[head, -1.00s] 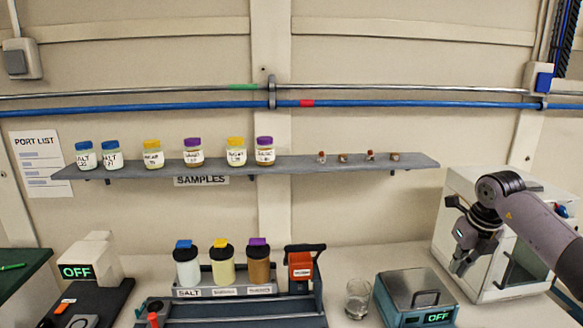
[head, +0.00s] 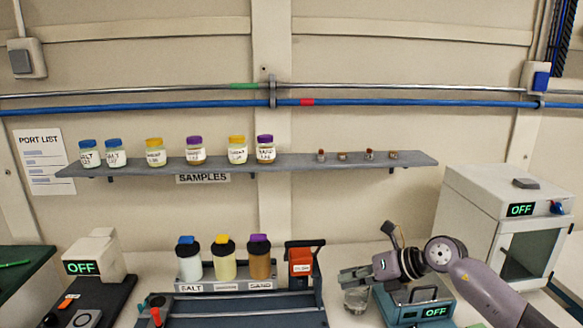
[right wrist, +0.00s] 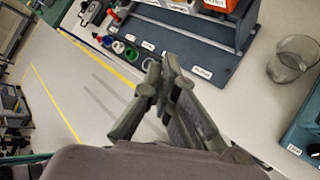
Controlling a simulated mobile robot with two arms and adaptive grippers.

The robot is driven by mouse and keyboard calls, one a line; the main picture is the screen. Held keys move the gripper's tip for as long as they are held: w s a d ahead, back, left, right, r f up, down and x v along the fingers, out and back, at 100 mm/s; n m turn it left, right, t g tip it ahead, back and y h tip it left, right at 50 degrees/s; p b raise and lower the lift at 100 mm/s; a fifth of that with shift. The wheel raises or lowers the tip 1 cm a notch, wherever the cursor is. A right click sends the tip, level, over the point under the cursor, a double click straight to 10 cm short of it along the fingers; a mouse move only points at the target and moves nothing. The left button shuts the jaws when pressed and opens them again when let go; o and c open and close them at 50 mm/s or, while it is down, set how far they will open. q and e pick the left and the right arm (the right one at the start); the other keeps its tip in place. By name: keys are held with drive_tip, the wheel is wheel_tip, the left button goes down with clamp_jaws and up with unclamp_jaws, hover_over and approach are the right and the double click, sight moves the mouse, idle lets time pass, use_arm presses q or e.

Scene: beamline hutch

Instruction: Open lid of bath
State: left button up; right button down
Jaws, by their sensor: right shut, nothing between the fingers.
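The bath (head: 400,314) is a low teal box with a lit OFF display, on the bench at the right of centre. Its grey lid (head: 405,296) lies down on top, partly hidden behind my right arm. The bath also shows at the right edge of the right wrist view (right wrist: 303,132). My right gripper (head: 346,277) is shut and empty. It points left in the head view, its fingertips in front of or above the glass beaker (head: 356,300), left of the bath. Its fingers (right wrist: 160,85) show in the right wrist view. My left gripper is not in view.
A rack (head: 222,287) with several capped bottles stands left of the beaker, with an orange-red device (head: 300,262) at its right end. A white cabinet (head: 470,212) with an OFF display stands at the right. A sample shelf (head: 350,163) runs along the wall above.

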drive_tip(key=s+a+r+m+t+y, duration=0.4)
drive_tip(key=a+r+m+t+y, duration=0.25)
drive_tip(key=a, duration=0.35)
drive_tip(key=s+d+f+m+t+h, duration=0.2)
drive_tip(key=d+m+t+h, duration=0.2)
drive_tip(key=d+m+h, duration=0.45)
drive_tip(key=s+d+f+m+t+h, duration=0.1)
drive_tip(key=d+f+m+t+h, duration=0.3)
drive_tip(key=m, duration=0.8)
drive_tip(key=s+d+f+m+g+h, duration=0.5)
drive_tip(key=s+f+m, duration=0.15)
drive_tip(key=f, duration=0.25)
drive_tip(key=s+f+m+g+y, duration=0.15)
drive_tip(key=s+f+g, duration=0.45)
drive_tip(key=s, duration=0.7)
drive_tip(key=s+f+m+g, duration=0.2)
drive_tip(key=s+f+g, duration=0.45)
drive_tip(key=s, duration=0.55)
wheel_tip(320, 180, down, 32)
drive_tip(key=s+f+b, duration=0.1)
drive_tip(key=s+b, duration=0.1)
drive_tip(key=b, duration=0.3)
drive_tip(key=s+d+f+g+b, duration=0.1)
drive_tip(key=s+d+f+b, duration=0.2)
drive_tip(key=s+f, duration=1.3)
wheel_tip(320, 180, down, 3)
drive_tip(key=shift+r+b, duration=0.1)
drive_tip(key=shift+b, duration=0.6)
